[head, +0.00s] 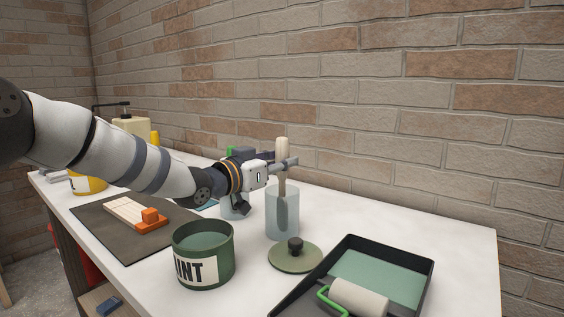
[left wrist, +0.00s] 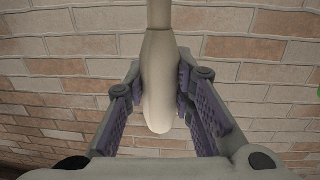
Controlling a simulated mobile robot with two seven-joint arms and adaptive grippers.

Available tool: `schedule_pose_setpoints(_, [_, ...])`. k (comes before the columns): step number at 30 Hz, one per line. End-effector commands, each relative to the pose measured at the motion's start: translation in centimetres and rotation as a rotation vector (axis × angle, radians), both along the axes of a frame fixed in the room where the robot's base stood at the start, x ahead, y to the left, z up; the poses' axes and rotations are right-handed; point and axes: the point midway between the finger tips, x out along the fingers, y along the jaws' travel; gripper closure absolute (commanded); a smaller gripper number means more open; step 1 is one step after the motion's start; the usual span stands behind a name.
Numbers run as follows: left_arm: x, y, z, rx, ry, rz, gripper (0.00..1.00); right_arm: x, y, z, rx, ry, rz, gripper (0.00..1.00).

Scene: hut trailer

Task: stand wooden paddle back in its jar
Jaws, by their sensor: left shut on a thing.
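The wooden paddle (head: 283,149) is upright, with its pale handle end on top. My left gripper (head: 284,163) is shut on the handle, above the jar. In the left wrist view the rounded, cream handle (left wrist: 160,85) sits between the two purple-padded fingers (left wrist: 160,88). The translucent pale blue jar (head: 293,218) stands on the white table. The paddle's lower part shows through the jar wall, inside the jar. I cannot tell whether its tip touches the bottom. My right gripper is in neither view.
A green paint can (head: 219,243) stands left of the jar. A round green lid (head: 288,261) with a black knob lies in front of it. A black paint tray (head: 414,262) with a roller (head: 358,299) is at front right. A dark mat (head: 112,240) holds a brush (head: 135,212). A brick wall is behind.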

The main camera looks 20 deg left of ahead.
Motion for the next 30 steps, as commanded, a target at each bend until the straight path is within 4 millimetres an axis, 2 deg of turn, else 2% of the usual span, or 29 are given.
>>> schedule_pose_setpoints(8, [0.0, 0.0, -0.1, 0.0, -0.001, 0.0, 1.0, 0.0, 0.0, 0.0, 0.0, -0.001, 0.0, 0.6])
schedule_pose_setpoints(9, [0.0, 0.0, -0.1, 0.0, -0.001, 0.0, 0.7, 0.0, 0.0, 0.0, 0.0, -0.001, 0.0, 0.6])
schedule_pose_setpoints(11, [0.0, 0.0, -0.1, 0.0, -0.001, 0.0, 0.57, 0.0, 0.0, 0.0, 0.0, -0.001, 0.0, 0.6])
schedule_pose_setpoints(22, [-0.2, 0.1, 0.4, 0.0, -0.002, 0.0, 0.57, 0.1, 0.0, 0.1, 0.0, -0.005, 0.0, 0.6])
schedule_pose_setpoints(26, [-2.6, 1.2, 1.0, -0.002, -0.007, 0.0, 0.57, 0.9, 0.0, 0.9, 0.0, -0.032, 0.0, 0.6])
schedule_pose_setpoints(30, [-5.9, 2.6, 1.3, -0.004, -0.01, 0.0, 0.57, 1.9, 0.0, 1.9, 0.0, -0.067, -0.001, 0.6])
